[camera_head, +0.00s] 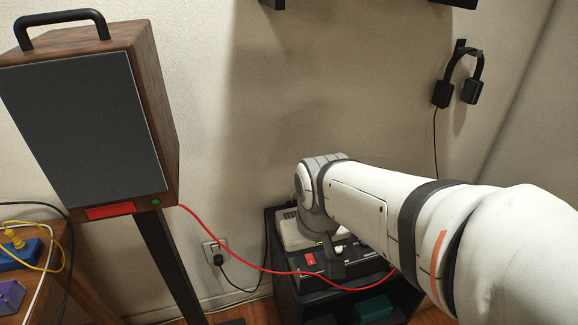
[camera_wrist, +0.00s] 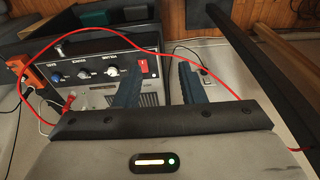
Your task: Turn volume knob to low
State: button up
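The amplifier is a pale box with a black control panel (camera_head: 352,262); the panel also shows upside down in the wrist view (camera_wrist: 97,68). A row of knobs lies along it. The white-topped knob (camera_wrist: 112,71) nearest the red switch (camera_wrist: 143,66) has a label that seems to read VOLUME; its exact pointer setting is too small to tell. My gripper (camera_wrist: 158,78) is open and empty, its two dark fingers apart. The left finger in the wrist view overlaps the panel close to that knob; contact cannot be told. In the head view my arm hides much of the amplifier.
A red cable (camera_head: 245,262) runs from the speaker (camera_head: 90,125) across the amplifier front and past my gripper. A black shelf unit (camera_head: 290,300) holds the amplifier. Headphones (camera_head: 470,90) hang on the wall at right. A wall outlet (camera_head: 215,250) has a black plug.

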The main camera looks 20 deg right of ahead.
jog(key=shift+o, duration=0.7)
jog(key=shift+w+d, duration=0.1)
jog(key=shift+w+d+m, duration=0.2)
jog(key=shift+m, duration=0.2)
jog(key=m+g+y, duration=0.2)
jog(key=m+y, duration=0.3)
jog(key=m, duration=1.1)
send_near(338, 250)
jog(key=shift+w+f, duration=0.4)
jog(key=shift+f, duration=0.25)
jog(key=b+x, duration=0.2)
jog(key=x, duration=0.5)
jog(key=shift+h, duration=0.3)
grip_shut()
